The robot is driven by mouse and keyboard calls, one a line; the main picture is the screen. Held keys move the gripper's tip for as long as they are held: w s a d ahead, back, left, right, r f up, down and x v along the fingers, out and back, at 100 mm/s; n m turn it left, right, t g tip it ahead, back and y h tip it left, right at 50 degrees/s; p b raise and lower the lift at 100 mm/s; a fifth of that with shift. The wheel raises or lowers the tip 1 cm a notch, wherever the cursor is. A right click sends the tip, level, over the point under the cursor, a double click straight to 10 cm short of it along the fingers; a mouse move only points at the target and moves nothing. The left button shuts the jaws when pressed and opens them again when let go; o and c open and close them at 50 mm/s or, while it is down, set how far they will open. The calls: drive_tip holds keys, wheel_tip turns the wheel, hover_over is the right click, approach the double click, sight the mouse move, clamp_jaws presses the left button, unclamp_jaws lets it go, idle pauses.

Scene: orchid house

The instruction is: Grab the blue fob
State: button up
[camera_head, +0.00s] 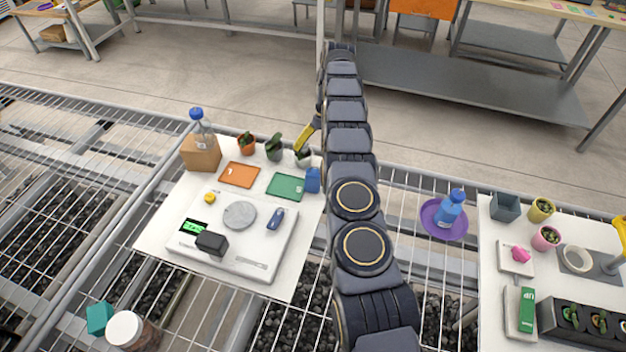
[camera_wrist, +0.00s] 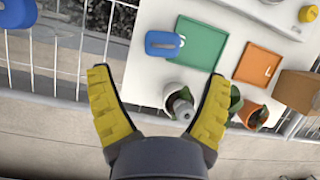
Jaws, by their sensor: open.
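A small blue fob-like piece with a pale patch (camera_head: 275,219) lies on the white scale (camera_head: 255,255), right of its round grey plate. I do not make it out in the wrist view. In the head view one yellow finger shows beside the grey pot; the rest is hidden behind my arm.
Potted plants, including a grey pot (camera_wrist: 180,104) and an orange pot (camera_head: 246,146), line the board's far edge. A cardboard box (camera_head: 201,154), a bottle and an orange tray (camera_head: 239,175) are near. A black block (camera_head: 212,243) sits on the scale's front. A purple saucer (camera_head: 432,225) lies right.

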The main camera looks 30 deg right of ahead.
sight(311, 192)
drive_tip(key=shift+x, duration=3.9)
drive_tip(key=shift+w, duration=0.1)
drive_tip(key=c, duration=1.2)
